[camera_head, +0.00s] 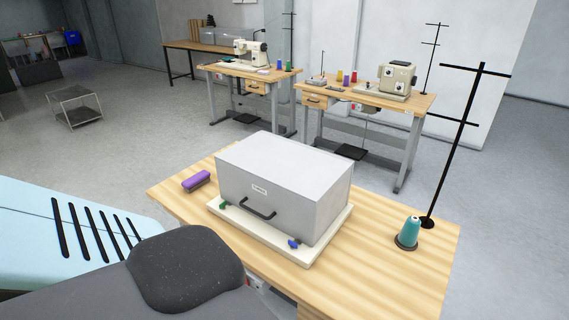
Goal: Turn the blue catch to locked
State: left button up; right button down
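A small blue catch (293,243) sits low at the right end of the front face of a grey box-shaped cover (300,180). I cannot tell from its angle whether it is locked. A green catch (224,204) sits at the left end of the same face. A black handle (258,211) is between them, below a small white label (260,190). The cover stands on a cream base plate (308,261) on a wooden table. Neither of my grippers is in view.
The wooden table (400,275) carries a purple object (196,181) left of the cover and a teal thread cone (409,232) by a black thread stand (455,150) at right. Sewing tables stand behind. A dark grey rounded shape (185,270) fills the near left foreground.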

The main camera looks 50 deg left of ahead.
aim_at(293, 244)
jog(key=l+u, duration=0.2)
jog(key=u, duration=0.15)
jog(key=i+l+u, duration=0.1)
jog(key=l+u, duration=0.4)
jog(key=u, duration=0.2)
jog(key=l+u, duration=0.35)
jog(key=l, duration=0.3)
